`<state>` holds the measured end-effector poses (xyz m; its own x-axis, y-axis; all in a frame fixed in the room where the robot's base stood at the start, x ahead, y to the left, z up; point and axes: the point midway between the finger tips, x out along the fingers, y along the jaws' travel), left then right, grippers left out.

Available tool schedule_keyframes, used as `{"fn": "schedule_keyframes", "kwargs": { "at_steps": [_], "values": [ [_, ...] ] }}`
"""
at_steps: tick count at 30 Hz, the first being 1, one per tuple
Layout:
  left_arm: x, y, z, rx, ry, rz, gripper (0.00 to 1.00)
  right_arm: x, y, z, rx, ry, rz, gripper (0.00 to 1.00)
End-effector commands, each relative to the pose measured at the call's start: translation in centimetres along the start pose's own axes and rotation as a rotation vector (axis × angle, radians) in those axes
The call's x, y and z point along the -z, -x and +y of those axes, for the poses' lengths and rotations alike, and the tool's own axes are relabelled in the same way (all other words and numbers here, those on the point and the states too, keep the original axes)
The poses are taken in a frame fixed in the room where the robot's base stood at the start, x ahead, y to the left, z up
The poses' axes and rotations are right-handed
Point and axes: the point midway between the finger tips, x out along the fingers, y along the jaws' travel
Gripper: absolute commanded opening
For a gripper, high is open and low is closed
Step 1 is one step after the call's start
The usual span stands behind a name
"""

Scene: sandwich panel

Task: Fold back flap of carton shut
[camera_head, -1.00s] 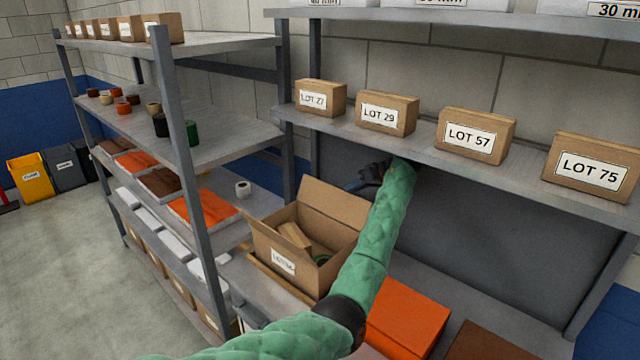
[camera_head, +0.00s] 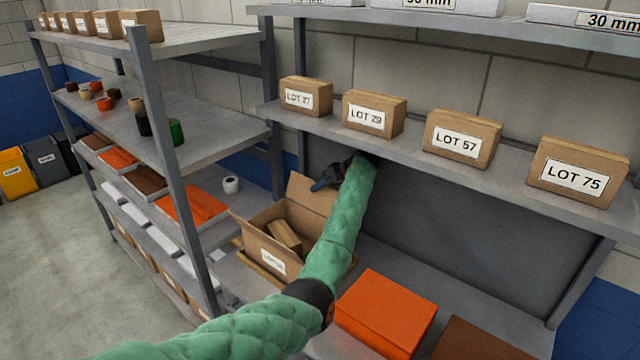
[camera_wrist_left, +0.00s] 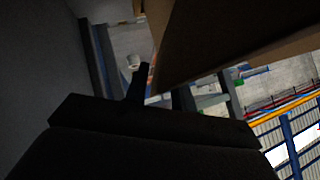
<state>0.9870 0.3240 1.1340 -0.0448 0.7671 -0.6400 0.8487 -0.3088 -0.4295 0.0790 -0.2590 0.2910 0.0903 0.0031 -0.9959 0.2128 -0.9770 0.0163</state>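The open cardboard carton (camera_head: 254,243) stands on the rack's lower shelf with a label on its front. Its back flap (camera_head: 306,196) stands up, leaning slightly backward. In the left wrist view a brown cardboard panel (camera_wrist_left: 215,40) is close in front of the dark fingers (camera_wrist_left: 145,84). Contact with the flap and the finger gap are unclear. My right gripper is not in view.
The shelf with labelled boxes (camera_head: 373,113) is just above my left gripper. An orange box (camera_head: 385,312) lies right of the carton. A grey post (camera_head: 180,180) and a shelf rack stand to the left. A white roll (camera_head: 231,185) sits behind the carton's left side.

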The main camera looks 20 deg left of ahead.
Motion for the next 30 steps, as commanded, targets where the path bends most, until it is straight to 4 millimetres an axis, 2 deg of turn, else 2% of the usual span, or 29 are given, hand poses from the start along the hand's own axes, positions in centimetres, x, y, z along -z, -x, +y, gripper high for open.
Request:
{"fn": "schedule_keyframes", "kwargs": {
  "at_steps": [10,14,30],
  "values": [
    [-0.05,-0.41,0.02,0.000,-0.001,0.000,0.25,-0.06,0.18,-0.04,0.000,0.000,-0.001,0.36],
    [-0.05,-0.39,0.02,0.000,-0.001,0.000,0.00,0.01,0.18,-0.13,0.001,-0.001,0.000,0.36],
    [-0.01,-0.34,0.01,0.000,0.000,0.001,0.00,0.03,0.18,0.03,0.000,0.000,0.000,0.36]
  ]
}}
